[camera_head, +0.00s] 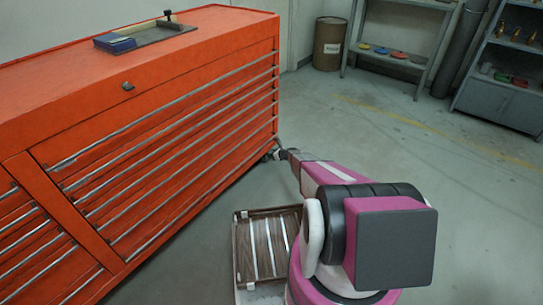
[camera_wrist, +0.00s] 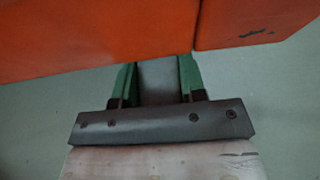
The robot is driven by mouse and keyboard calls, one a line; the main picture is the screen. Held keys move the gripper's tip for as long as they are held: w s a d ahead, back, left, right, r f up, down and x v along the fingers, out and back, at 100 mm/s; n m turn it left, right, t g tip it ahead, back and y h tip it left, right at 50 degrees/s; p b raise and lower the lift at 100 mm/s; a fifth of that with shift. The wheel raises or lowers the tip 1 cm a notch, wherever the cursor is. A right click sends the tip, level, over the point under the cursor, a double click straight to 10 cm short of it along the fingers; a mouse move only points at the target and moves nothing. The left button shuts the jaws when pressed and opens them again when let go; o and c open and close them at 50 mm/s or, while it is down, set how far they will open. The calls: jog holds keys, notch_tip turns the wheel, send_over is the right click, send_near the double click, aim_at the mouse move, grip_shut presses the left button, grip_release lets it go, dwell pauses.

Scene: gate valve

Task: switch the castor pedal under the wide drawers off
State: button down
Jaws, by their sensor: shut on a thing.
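The orange tool chest with wide drawers (camera_head: 170,130) fills the left of the head view. A small dark castor (camera_head: 268,155) shows under its near right corner, and its pedal is too small to make out there. My gripper (camera_head: 283,153) reaches in low at that corner, at the castor. In the wrist view, my gripper's two green fingers (camera_wrist: 158,82) point under the orange chest bottom, one on each side of a grey strip, which I take to be the castor pedal (camera_wrist: 158,80). The gripper is shut on it. The chest's lower edge hides the fingertips' far side.
A brown drum (camera_head: 329,44) and shelves (camera_head: 505,60) stand far back; the floor between is clear.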

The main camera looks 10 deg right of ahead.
dwell(0.3)
jog(key=c, duration=0.7)
grip_release()
jog(key=shift+r, duration=0.1)
jog(key=v, duration=1)
jog(key=shift+s+d+r, duration=0.2)
jog(key=shift+r, duration=0.2)
